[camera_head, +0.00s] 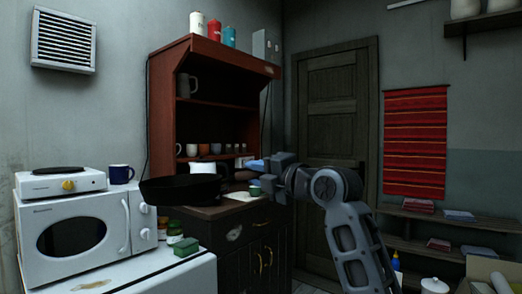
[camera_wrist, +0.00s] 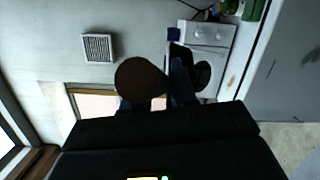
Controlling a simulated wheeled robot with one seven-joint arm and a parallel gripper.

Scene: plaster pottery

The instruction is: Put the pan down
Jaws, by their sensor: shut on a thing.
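The dark pan (camera_head: 183,189) shows in the head view, held in the air and roughly level, in front of the wooden cabinet and right of the microwave. My gripper (camera_head: 256,166) is at its right side, shut on it; the handle and the exact grip are hard to make out in the dim light. In the wrist view, a brown rounded shape stands at the fingers of my gripper (camera_wrist: 155,97); I cannot tell which part of the pan it is.
A white microwave (camera_head: 88,236) stands on a white-topped unit at left, with a hotplate (camera_head: 61,182) and a dark blue mug (camera_head: 121,174) on top. Jars and a green block (camera_head: 186,247) stand beside it. The cabinet (camera_head: 215,60) holds cups. A shelf rack (camera_head: 400,217) is at right.

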